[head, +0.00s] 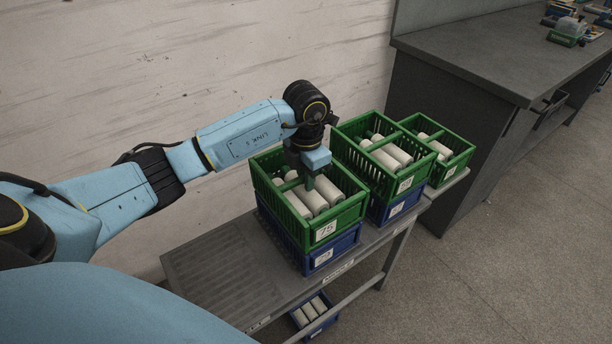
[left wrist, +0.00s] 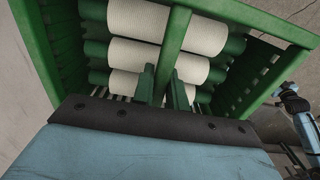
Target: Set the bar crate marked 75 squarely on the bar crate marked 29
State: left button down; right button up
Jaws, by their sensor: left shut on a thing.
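The green bar crate marked 75 (head: 325,232) holds several white rolls. It is over a blue bar crate (head: 332,252) on the bench, roughly in line with it and looking level. The blue crate's label is too small to read surely as 29. No clear gap shows between them, but I cannot tell whether the rims are fully seated. My left gripper (head: 309,182) comes down from above and is shut on the green bar across the middle of crate 75. In the left wrist view the two fingers (left wrist: 162,88) straddle this bar. My right gripper is not in view.
Right of the stack, a green crate (head: 403,184) stands on another blue crate (head: 398,210), close beside it. A further green crate (head: 455,170) is beyond. The bench top (head: 215,265) is bare at left. A dark counter (head: 480,60) stands behind right.

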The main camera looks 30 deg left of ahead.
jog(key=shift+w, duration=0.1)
pick_arm(q)
jog(key=shift+f+b, duration=0.45)
jog(key=shift+f, duration=0.15)
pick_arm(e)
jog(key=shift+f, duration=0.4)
pick_arm(q)
jog(key=c, duration=1.5)
grip_release()
jog(key=shift+o, duration=0.9)
jog(key=shift+f, duration=0.1)
jog(key=shift+r, duration=0.4)
notch_tip(320, 180, up, 13)
jog(key=p, duration=0.2)
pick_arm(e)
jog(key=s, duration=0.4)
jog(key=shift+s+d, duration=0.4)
